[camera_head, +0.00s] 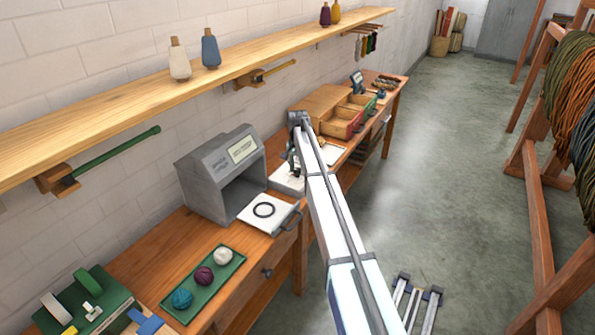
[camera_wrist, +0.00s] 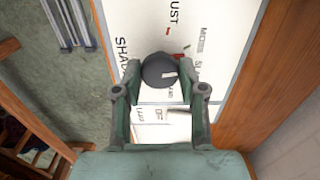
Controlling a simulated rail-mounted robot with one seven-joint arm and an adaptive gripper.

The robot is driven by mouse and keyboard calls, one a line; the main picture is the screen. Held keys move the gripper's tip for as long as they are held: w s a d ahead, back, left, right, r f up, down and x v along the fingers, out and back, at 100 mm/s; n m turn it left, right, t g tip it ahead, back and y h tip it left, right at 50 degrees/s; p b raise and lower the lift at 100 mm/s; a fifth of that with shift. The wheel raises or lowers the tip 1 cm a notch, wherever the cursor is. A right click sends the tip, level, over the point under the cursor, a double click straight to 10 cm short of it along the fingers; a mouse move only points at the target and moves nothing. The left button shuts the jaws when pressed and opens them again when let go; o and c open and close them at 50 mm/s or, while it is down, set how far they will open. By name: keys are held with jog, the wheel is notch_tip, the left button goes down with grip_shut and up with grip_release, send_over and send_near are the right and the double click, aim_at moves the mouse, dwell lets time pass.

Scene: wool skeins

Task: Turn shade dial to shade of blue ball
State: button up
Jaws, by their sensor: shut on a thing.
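The shade dial (camera_wrist: 157,70) is a dark round knob with a small white mark on its right side. It sits on a white panel (camera_wrist: 212,35) with printed words, including "SHADE", partly covered. My gripper (camera_wrist: 160,74) is shut on the dial, one finger on each side. In the head view my gripper (camera_head: 293,165) is small beside my arm, and the dial cannot be made out there. The blue ball (camera_head: 182,299), teal blue, lies at the near end of a green tray (camera_head: 226,281), beside a maroon ball (camera_head: 204,276) and a white ball (camera_head: 223,256).
A grey booth (camera_head: 205,188) with a dark ring (camera_head: 264,210) on its white plate stands between the tray and my gripper. Drawers (camera_head: 341,122) stand farther along the bench. A wooden shelf (camera_head: 130,93) runs above. Open floor lies to the right.

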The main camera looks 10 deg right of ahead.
aim_at(298, 170)
jog(key=m+b, duration=0.1)
jog(key=m, duration=0.5)
jog(key=shift+m, duration=0.3)
dwell(0.4)
jog(key=o, duration=1.1)
jog(key=shift+o, duration=0.2)
notch_tip(298, 170, up, 12)
